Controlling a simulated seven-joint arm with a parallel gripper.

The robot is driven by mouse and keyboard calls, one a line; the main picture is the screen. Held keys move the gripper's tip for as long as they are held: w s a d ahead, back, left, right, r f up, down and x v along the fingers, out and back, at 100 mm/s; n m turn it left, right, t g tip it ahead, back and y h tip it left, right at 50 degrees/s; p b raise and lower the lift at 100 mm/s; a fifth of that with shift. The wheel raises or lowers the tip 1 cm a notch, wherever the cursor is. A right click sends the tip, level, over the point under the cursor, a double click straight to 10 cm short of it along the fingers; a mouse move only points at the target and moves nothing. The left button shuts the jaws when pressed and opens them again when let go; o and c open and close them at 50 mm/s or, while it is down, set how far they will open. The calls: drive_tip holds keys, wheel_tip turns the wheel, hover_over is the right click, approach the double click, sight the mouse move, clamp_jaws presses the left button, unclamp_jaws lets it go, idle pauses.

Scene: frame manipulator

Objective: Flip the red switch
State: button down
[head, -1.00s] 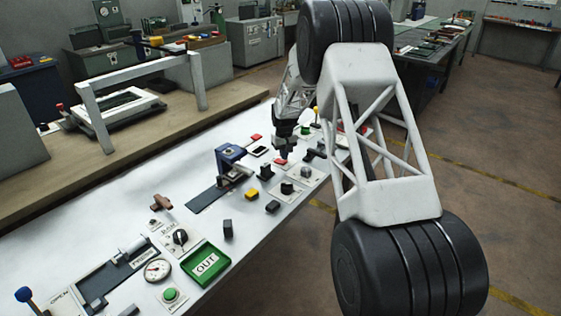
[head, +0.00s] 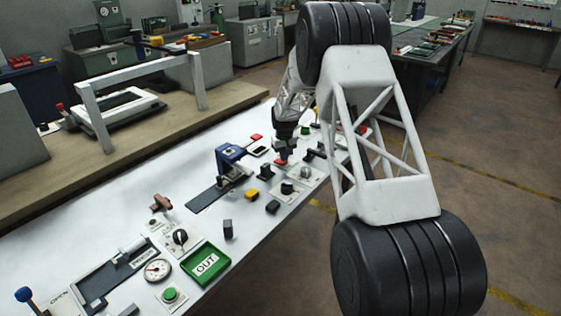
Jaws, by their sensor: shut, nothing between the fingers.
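A small red switch (head: 280,164) sits on a pale plate on the white bench, beyond the black knob plate. My gripper (head: 283,157) points down right over the red switch, with its fingertips together and nothing between them. The tips cover part of the switch and look at or very close to its surface. I cannot tell whether they touch it, or which way the switch is tilted.
A blue clamp-like fixture (head: 230,161) stands left of my gripper. A black knob (head: 287,188), a black block (head: 272,207) and a yellow block (head: 251,194) are nearer. A green OUT tray (head: 206,265) is at the front.

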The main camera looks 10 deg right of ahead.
drive_tip(key=shift+f, duration=0.75)
idle(0.7)
drive_tip(key=shift+r, duration=3.5)
